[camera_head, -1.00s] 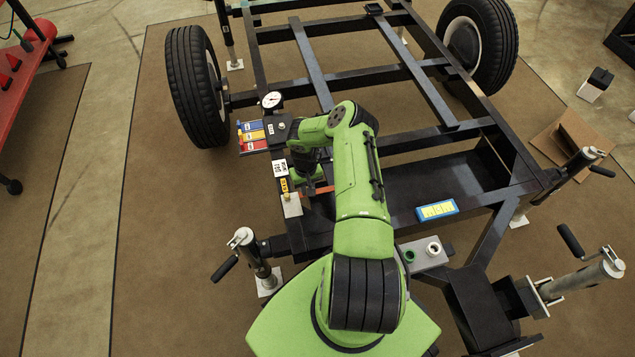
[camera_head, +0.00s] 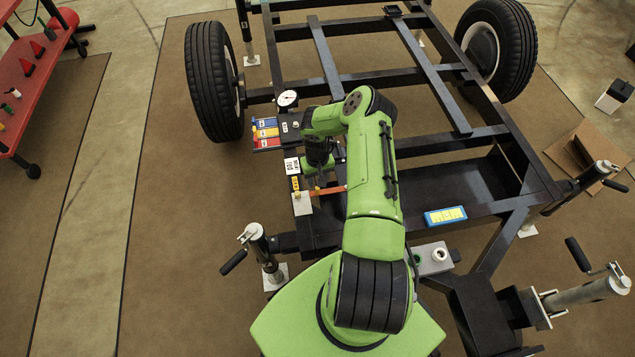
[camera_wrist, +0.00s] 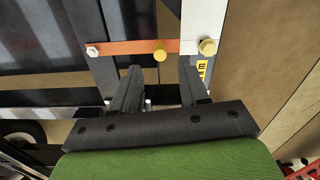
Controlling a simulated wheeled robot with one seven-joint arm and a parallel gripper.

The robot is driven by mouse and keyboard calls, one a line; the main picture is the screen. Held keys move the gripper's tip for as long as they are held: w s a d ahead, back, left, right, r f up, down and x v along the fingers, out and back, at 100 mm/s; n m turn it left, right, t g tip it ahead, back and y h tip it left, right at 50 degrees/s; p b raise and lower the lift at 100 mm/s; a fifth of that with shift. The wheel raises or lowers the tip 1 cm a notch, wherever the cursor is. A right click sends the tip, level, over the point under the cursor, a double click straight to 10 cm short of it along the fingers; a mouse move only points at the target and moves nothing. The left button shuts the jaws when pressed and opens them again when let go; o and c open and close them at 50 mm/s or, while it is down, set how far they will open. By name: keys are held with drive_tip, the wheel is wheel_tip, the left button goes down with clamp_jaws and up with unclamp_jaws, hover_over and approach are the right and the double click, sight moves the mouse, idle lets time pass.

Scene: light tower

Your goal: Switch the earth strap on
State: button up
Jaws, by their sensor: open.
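The earth strap is a flat orange bar (camera_wrist: 125,47), running across the top of the wrist view from a pale bolt (camera_wrist: 92,51) at its left end. A yellow knob (camera_wrist: 160,50) stands on it near its right end. That end meets the edge of a silver plate (camera_wrist: 190,33) with another yellow knob (camera_wrist: 207,47); I cannot tell whether they touch. The orange bar also shows in the head view (camera_head: 329,190), beside the silver plate (camera_head: 301,204). My gripper (camera_wrist: 160,68) is open and empty, its fingertips just short of the strap, either side of the knob's line.
Blue, yellow and red blocks (camera_head: 266,133) and a round gauge (camera_head: 288,98) sit along the black frame (camera_head: 320,55). A blue-and-yellow box (camera_head: 445,216) lies right of my arm. Jacks with crank handles (camera_head: 259,250) stand at the frame's corners.

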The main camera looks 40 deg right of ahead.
wheel_tip(320, 180, up, 11)
drive_tip(key=p, duration=0.2)
drive_tip(key=shift+p, duration=0.4)
drive_tip(key=shift+f, duration=0.1)
